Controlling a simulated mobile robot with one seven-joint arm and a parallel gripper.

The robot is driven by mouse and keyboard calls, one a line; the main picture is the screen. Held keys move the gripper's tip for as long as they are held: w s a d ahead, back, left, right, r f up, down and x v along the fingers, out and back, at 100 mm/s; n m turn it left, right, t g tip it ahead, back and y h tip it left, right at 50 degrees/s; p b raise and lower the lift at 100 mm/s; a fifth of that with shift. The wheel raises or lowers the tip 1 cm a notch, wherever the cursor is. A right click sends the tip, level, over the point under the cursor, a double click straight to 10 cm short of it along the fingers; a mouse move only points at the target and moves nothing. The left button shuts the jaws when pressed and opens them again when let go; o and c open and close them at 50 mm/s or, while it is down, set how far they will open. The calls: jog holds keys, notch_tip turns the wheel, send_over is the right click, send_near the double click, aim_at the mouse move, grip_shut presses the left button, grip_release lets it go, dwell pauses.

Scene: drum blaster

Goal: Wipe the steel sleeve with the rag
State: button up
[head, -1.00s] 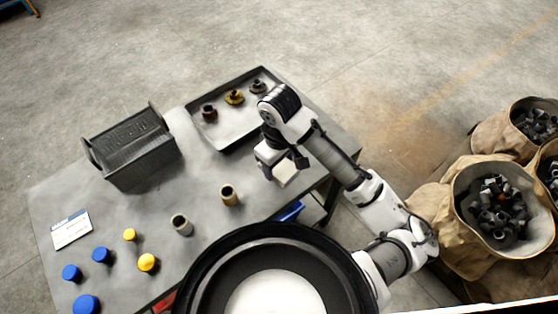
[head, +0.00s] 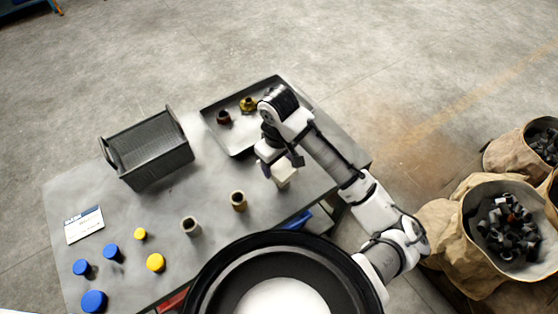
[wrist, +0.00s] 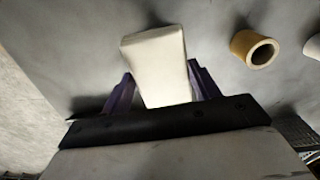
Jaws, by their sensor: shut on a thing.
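The steel sleeve (head: 190,226) is a short grey hollow cylinder standing upright on the grey table, left of a similar brass-coloured sleeve (head: 238,201). My gripper (head: 277,168) is shut on the rag (head: 285,177), a cream block-like piece, right of both sleeves. In the wrist view the rag (wrist: 155,62) sits between the two purple fingers. The brass sleeve (wrist: 254,49) is to its right, apart from it, and the steel sleeve (wrist: 315,47) is cut off at the right edge. I cannot tell whether the rag touches the table.
A dark ribbed bin (head: 150,152) and a shallow tray (head: 235,143) with flanged parts stand at the back. Blue caps (head: 93,301), yellow caps (head: 155,262) and a label card (head: 84,225) lie at the left. Sacks of fittings (head: 505,225) stand on the floor at right.

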aim_at(290, 175)
jog(key=shift+s+d+b, duration=0.3)
jog(key=shift+s+d, duration=1.3)
jog(key=shift+r, duration=0.15)
notch_tip(290, 175, up, 6)
jog(key=p, duration=0.5)
jog(key=shift+p, duration=0.35)
